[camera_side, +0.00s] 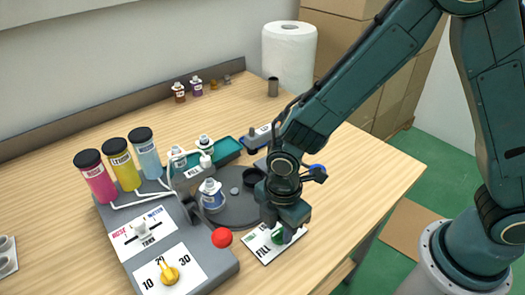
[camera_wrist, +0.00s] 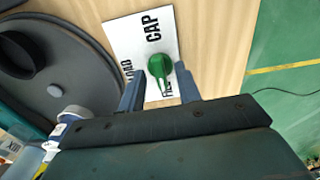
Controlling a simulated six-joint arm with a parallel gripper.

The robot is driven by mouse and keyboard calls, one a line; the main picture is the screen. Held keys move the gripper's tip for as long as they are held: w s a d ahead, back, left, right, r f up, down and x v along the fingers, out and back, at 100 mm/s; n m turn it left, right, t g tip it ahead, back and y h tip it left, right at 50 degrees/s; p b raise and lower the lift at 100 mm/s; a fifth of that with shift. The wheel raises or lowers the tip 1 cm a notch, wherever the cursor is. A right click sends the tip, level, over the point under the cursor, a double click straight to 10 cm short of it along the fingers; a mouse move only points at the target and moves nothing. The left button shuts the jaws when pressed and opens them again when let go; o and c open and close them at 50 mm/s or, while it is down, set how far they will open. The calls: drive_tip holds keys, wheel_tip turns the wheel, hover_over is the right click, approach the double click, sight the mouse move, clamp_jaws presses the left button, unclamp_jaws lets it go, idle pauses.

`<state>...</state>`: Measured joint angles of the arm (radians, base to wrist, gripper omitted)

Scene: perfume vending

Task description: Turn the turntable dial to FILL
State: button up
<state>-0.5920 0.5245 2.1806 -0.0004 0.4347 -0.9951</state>
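The green turntable dial (camera_wrist: 160,66) sits on a white card (camera_wrist: 122,38) lettered LOAD, FILL and CAP. In the wrist view its narrow end points down the picture, beside the partly hidden word FILL. My gripper (camera_wrist: 161,78) is open, one finger on each side of the dial; I cannot tell whether either finger touches it. In the side view my gripper (camera_side: 284,228) is down over the card (camera_side: 262,252) and hides part of the dial (camera_side: 277,237). The grey turntable (camera_side: 238,212) is left of my gripper and carries a blue-labelled bottle (camera_side: 212,196).
A grey machine with a red ball knob (camera_side: 222,237), a yellow dial (camera_side: 169,272) and pink, yellow and blue cylinders stands left. A green tray (camera_side: 226,148) lies behind the turntable. A paper roll (camera_side: 289,55) stands at the back. The table edge is close right of the card.

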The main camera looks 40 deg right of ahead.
sight(280, 231)
drive_tip(key=shift+r, duration=0.15)
wheel_tip(280, 231, up, 14)
drive_tip(key=shift+f, duration=0.2)
idle(0.6)
drive_tip(key=s+d+r+m+t, duration=0.35)
drive_tip(key=d+r+m, duration=0.55)
drive_tip(key=d, duration=0.3)
drive_tip(key=s+d+r+m+t, duration=0.2)
drive_tip(key=s+d+m, duration=0.6)
drive_tip(key=s+m, duration=0.1)
drive_tip(key=shift+d+r, duration=0.2)
drive_tip(key=shift+d, duration=0.05)
